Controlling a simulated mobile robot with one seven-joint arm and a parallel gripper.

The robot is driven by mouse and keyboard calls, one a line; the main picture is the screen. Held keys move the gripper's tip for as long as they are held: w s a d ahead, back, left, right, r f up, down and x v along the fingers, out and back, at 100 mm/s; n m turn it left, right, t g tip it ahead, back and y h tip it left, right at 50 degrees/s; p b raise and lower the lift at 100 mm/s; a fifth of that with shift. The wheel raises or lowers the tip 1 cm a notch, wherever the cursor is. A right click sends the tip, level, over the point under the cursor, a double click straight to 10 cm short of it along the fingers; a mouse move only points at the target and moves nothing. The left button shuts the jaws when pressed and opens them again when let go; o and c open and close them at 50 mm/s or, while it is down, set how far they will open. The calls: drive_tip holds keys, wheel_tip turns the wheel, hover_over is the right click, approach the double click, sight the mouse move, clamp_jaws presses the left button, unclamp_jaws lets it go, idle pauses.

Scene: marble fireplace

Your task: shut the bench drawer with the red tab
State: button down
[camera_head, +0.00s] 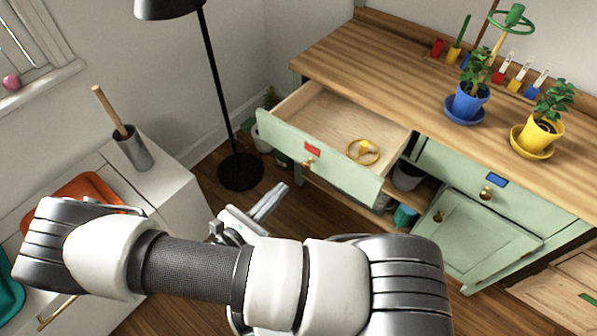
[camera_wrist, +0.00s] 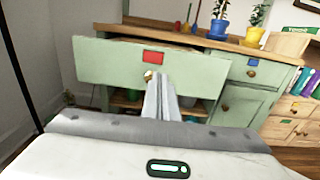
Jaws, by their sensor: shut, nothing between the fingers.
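The bench drawer with the red tab is a pale green drawer (camera_head: 340,165) pulled out from the left end of the wooden-topped bench (camera_head: 385,60). Its red tab (camera_head: 312,149) sits above a brass knob (camera_head: 308,163). A yellow ring-like item (camera_head: 363,151) lies inside the drawer. My gripper (camera_head: 280,190) is shut and empty in front of the drawer, apart from it in the head view. In the wrist view the gripper fingers (camera_wrist: 162,82) point at the drawer front (camera_wrist: 190,70), overlapping the area just right of and below the knob (camera_wrist: 149,76); contact cannot be told.
A blue-tabbed drawer (camera_head: 470,172) right of it is shut. Below that, a green cabinet door (camera_head: 485,232) shows. A black floor lamp (camera_head: 240,170) stands left of the bench. Potted plants in blue (camera_head: 468,102) and yellow (camera_head: 538,135) pots stand on the bench top. A white cabinet (camera_head: 165,190) is at left.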

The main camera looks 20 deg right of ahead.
sight(318, 153)
drive_tip(key=b+x, duration=0.2)
drive_tip(key=x, duration=1.1)
drive_tip(key=shift+w+d, duration=0.2)
drive_tip(key=shift+d, duration=0.15)
